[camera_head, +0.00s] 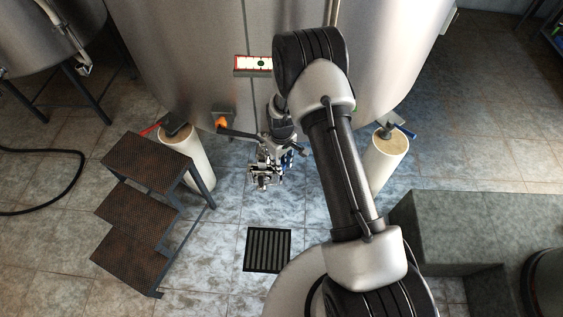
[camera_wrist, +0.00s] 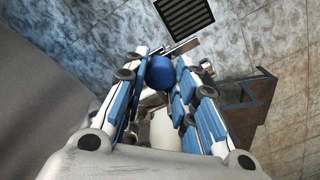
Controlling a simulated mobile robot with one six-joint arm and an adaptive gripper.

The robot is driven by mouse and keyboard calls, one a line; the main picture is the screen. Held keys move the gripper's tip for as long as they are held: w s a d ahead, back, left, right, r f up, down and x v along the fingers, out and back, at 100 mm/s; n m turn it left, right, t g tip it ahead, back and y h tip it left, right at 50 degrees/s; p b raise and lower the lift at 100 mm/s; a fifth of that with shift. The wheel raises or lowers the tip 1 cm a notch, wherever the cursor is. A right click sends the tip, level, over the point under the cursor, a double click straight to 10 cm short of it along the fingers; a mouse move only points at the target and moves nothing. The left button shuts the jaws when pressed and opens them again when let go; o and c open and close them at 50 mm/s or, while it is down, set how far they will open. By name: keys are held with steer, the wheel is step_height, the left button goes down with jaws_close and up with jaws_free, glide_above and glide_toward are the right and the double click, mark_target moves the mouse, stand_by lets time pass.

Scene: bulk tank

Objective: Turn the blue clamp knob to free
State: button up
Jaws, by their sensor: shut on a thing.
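The blue clamp knob (camera_wrist: 160,72) shows as a round blue ball in the wrist view, between my two finger pads. My gripper (camera_wrist: 166,88) is shut on it. In the head view my gripper (camera_head: 266,172) is below the front of the big steel tank (camera_head: 200,60). The knob cannot be picked out there behind the fingers and wrist. Whatever the knob is mounted on is mostly hidden by my fingers in the wrist view.
A dark step stool (camera_head: 140,210) stands left of my gripper. White tank legs (camera_head: 190,160) stand on both sides, the right one (camera_head: 385,158) beyond my arm. A floor drain grate (camera_head: 267,250) lies below. A concrete block (camera_head: 480,235) is at right.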

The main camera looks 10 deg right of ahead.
steer(key=o, duration=1.1)
steer(key=shift+r, duration=0.1)
step_height(320, 180, up, 12)
steer(key=shift+f, duration=0.1)
stand_by(0.3)
steer(key=s+r+m+t, duration=0.1)
steer(key=s+r, duration=0.3)
steer(key=r, duration=0.7)
steer(key=s+r+m+t, duration=0.1)
steer(key=s+r, duration=0.4)
steer(key=r, duration=0.6)
steer(key=s+r+m+t, duration=0.1)
steer(key=s+r, duration=0.1)
steer(key=s, duration=0.4)
steer(key=s+r+m, duration=0.1)
steer(key=s+r, duration=0.2)
steer(key=s, duration=0.4)
steer(key=s+r+m+t, duration=0.1)
steer(key=s+r, duration=0.2)
steer(key=s, duration=0.3)
steer(key=shift+s+r+m+t, duration=0.15)
steer(key=shift+m+t, duration=0.15)
